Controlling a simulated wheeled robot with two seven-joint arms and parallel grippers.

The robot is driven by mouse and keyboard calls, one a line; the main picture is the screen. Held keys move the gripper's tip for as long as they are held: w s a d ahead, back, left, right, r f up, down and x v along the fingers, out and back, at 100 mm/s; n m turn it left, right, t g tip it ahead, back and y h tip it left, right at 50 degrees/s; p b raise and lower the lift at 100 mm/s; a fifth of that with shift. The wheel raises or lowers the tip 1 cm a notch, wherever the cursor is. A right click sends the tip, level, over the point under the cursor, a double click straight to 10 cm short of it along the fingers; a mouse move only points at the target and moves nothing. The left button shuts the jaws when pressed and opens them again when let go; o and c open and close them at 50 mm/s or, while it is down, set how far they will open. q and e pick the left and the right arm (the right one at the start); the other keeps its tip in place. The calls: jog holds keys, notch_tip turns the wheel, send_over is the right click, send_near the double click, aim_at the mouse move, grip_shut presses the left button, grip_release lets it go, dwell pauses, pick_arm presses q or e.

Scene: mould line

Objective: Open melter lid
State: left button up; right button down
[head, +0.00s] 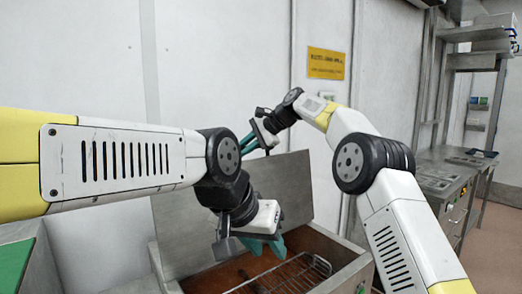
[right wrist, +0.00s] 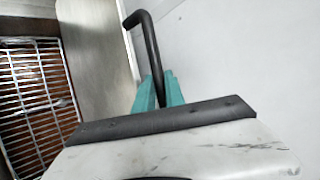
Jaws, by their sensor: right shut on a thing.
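The melter is a metal box (head: 345,275) with a wire rack (head: 285,277) over a brown inside. Its grey lid (head: 290,178) stands raised at the back of the box, and the inside is exposed. My right gripper (head: 248,145) is at the lid's upper edge. In the right wrist view its teal fingers (right wrist: 158,93) are shut on the black bent bar handle (right wrist: 146,42), beside the lid's grey face (right wrist: 97,50). My left gripper (head: 268,245) hangs above the rack in front of the lid, its teal fingers apart and empty; it hides part of the lid and box.
A white panel wall with a yellow sign (head: 326,63) stands close behind the lid. A metal counter (head: 448,172) with shelving runs along the right. A green-topped surface (head: 14,268) is at the lower left. Open floor (head: 495,250) shows at the far right.

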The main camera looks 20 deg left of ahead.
jog(key=c, duration=1.4)
grip_release()
jog(key=shift+d+r, duration=0.1)
jog(key=shift+d, duration=0.05)
jog(key=v, duration=0.7)
jog(key=shift+d+r, duration=0.2)
jog(key=shift+r, duration=0.05)
jog(key=shift+s, duration=0.1)
